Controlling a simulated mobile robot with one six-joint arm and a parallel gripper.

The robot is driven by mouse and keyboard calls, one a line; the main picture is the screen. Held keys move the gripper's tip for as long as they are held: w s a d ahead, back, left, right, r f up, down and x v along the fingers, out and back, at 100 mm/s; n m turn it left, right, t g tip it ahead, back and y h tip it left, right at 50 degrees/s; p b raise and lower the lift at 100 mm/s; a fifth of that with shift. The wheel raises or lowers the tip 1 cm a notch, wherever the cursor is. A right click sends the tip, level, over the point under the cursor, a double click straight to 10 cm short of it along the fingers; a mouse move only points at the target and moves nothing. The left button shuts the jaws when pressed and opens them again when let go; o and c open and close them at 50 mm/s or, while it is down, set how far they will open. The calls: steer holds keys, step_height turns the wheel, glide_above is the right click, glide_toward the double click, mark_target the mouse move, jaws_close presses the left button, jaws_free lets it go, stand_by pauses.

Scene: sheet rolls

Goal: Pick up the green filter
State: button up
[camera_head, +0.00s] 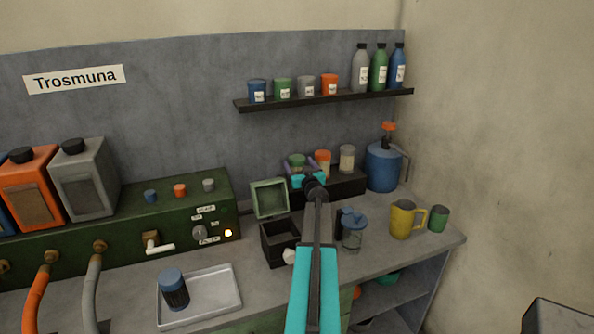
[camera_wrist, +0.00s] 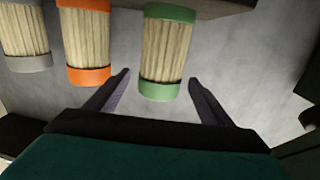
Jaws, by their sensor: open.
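The green filter (camera_head: 297,160) has green end caps and stands at the left of a row of three filters on a dark rack at the back of the counter. In the wrist view the green filter (camera_wrist: 168,50) shows its pleated cream body, and its near green cap reaches between my fingertips. My gripper (camera_wrist: 160,78) is open, with one finger on either side of that cap and visible gaps. In the head view my gripper (camera_head: 309,182) is in front of the rack and hides the filter's lower part.
The orange filter (camera_head: 322,157) stands close beside the green one, with the grey filter (camera_head: 347,158) beyond it. An open dark box (camera_head: 281,250) with a raised green lid (camera_head: 269,198) is left of my arm. A jar with a blue lid (camera_head: 352,238) stands to the right.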

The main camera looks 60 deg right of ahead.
steer(key=shift+x, duration=1.3)
steer(key=c, duration=1.4)
steer(key=shift+o, duration=0.2)
steer(key=shift+r, duration=0.15)
step_height(320, 180, up, 10)
steer(key=shift+f+p, duration=0.1)
steer(key=shift+p, duration=1)
